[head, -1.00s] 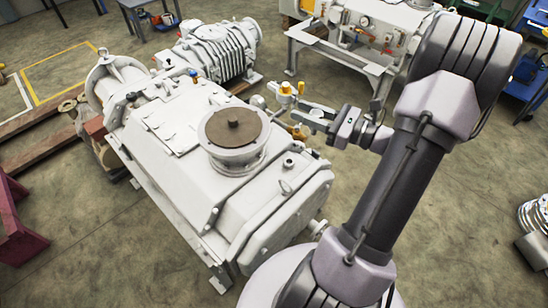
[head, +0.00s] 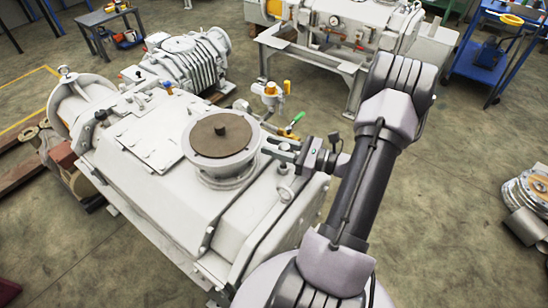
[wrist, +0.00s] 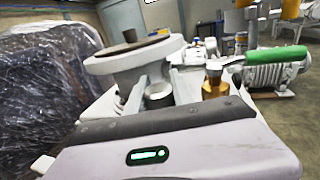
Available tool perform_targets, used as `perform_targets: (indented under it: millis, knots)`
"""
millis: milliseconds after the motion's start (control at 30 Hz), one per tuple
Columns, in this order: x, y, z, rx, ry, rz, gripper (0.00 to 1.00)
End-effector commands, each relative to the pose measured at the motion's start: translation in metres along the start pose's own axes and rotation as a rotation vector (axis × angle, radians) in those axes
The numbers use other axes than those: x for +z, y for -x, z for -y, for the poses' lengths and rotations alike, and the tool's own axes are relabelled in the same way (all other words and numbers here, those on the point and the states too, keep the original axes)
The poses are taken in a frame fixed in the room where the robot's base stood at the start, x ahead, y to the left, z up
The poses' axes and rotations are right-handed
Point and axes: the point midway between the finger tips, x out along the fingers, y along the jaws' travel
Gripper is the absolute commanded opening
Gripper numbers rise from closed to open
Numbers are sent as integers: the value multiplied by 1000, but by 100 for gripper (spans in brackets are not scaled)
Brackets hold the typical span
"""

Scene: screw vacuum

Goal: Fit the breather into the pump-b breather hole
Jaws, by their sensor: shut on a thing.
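My gripper (head: 272,146) is just right of the big round flange on the white pump, above its top. A small round port (head: 283,168) lies on the pump top below my gripper. I cannot tell whether it is the breather hole. The lower end of the held piece is hidden behind my gripper body.
The flange with its brown disc (head: 221,135) stands close to my fingers; it also shows in the wrist view (wrist: 132,48). A brass valve with a green lever (wrist: 262,56) is near on the right. A yellow-topped fitting (head: 270,91) stands behind.

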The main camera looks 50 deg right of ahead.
Motion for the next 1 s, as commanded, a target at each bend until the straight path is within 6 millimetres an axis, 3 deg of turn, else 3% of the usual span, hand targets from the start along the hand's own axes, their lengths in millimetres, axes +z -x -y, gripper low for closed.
perform_targets:
  millis: [133,467,500,533,867,1000]
  knots:
    - [-31,0,0,0,-3,0,0]
    - [-33,0,0,0,-1,0,0]
    - [-33,0,0,0,-1,0,30]
    - [-32,0,0,0,-1,0,36]
    - [-28,0,0,0,-1,0,37]
    - [-25,27,1,-5,-1,0,37]
